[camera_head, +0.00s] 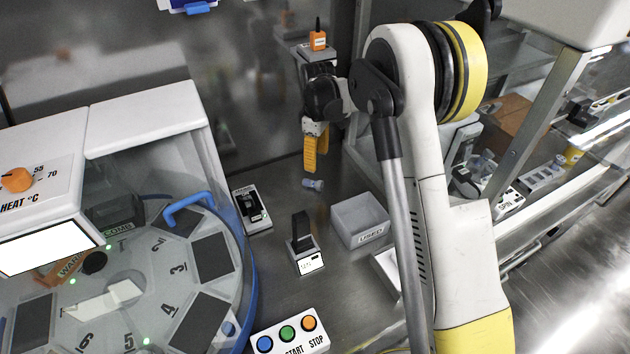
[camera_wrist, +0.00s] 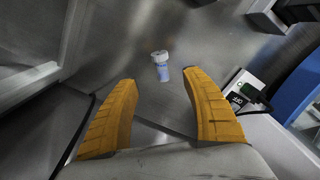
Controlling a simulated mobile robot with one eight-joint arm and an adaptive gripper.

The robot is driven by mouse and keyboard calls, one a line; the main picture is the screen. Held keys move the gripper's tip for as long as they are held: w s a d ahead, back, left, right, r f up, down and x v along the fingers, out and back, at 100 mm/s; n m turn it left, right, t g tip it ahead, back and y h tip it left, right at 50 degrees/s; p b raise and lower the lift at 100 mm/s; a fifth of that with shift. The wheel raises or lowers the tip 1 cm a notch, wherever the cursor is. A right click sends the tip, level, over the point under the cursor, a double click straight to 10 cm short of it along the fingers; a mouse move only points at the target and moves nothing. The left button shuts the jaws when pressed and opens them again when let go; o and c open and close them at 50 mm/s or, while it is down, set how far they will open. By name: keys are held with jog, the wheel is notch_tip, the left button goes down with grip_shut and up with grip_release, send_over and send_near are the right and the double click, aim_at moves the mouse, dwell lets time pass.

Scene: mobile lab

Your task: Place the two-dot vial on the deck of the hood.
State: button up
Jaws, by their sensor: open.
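A small vial (camera_head: 313,184) with a whitish cap and a blue-marked body appears to lie on its side on the steel deck (camera_head: 285,215). In the wrist view the vial (camera_wrist: 161,66) shows between and beyond my fingertips; its dots are too small to make out. My gripper (camera_head: 311,168) points down just above the vial, with its yellow fingers apart and nothing between them. In the wrist view my gripper (camera_wrist: 159,77) is spread wide. I cannot tell the exact gap between fingertips and vial.
A grey bin marked USED (camera_head: 362,222) stands right of the vial. A small black device (camera_head: 252,208) and another with a lit display (camera_head: 304,246) stand nearby. A numbered carousel machine (camera_head: 150,270) fills the left. A button box (camera_head: 290,335) sits in front.

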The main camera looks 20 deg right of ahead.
aim_at(318, 182)
notch_tip(318, 182, down, 6)
jog(key=shift+d+f+b, duration=0.1)
jog(key=shift+f+b, duration=0.15)
jog(key=shift+b, duration=0.75)
jog(key=f, duration=0.1)
jog(key=f+b, duration=0.2)
jog(key=f, duration=0.1)
jog(key=shift+s+d+f, duration=0.1)
jog(key=shift+s+d, duration=0.05)
jog(key=shift+s, duration=0.2)
jog(key=shift+f, duration=0.45)
jog(key=shift+r, duration=0.1)
jog(key=c, duration=1.2)
